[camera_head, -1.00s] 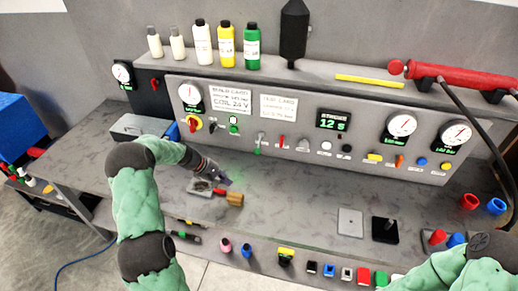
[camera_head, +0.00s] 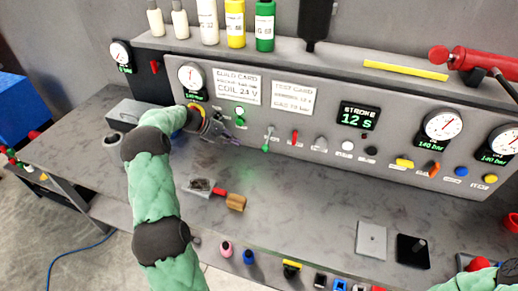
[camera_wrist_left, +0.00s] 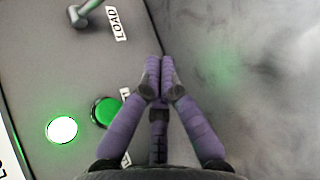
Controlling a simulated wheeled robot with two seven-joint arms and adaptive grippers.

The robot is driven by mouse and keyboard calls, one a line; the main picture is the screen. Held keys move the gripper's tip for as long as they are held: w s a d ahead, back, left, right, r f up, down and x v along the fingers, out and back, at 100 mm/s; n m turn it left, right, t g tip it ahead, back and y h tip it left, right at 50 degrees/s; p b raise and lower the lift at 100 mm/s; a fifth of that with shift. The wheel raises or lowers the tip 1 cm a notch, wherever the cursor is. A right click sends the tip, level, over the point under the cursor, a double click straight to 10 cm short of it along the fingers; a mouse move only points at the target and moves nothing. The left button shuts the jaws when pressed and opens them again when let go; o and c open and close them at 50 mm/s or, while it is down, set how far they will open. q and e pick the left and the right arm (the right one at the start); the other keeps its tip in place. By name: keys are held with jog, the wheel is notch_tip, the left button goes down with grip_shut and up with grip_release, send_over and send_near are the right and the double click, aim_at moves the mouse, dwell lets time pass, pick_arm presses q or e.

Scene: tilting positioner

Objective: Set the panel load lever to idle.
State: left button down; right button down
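The load lever (camera_head: 268,138) is on the sloping control panel (camera_head: 330,150), just right of the green lamp and button; it has a thin stem and a green tip hanging downward. In the left wrist view, part of a grey lever (camera_wrist_left: 85,12) shows at the top beside the LOAD label (camera_wrist_left: 116,22); its end is cut off. My left gripper (camera_head: 232,138) is in front of the panel, left of the lever and apart from it. In the left wrist view its purple fingers (camera_wrist_left: 158,82) are together and hold nothing.
A lit green lamp (camera_wrist_left: 62,129) and green button (camera_wrist_left: 107,112) are close to the left gripper. A red-handled lever (camera_head: 294,137) is right of the load lever. A brush-like tool with a wooden block (camera_head: 236,202) lies on the bench (camera_head: 300,215). Bottles stand on the shelf above.

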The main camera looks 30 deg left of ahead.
aim_at(268, 140)
pick_arm(q)
jog(key=b+x, duration=0.2)
jog(key=x, duration=0.8)
jog(key=shift+s+d+r, duration=0.25)
jog(key=shift+d+r, duration=0.15)
jog(key=shift+r, duration=0.15)
jog(key=shift+s+d+r, duration=0.2)
jog(key=shift+d+r, duration=0.2)
jog(key=shift+r, duration=0.2)
jog(key=shift+s+d+r, duration=0.1)
jog(key=shift+d+r, duration=0.2)
jog(key=shift+r, duration=0.05)
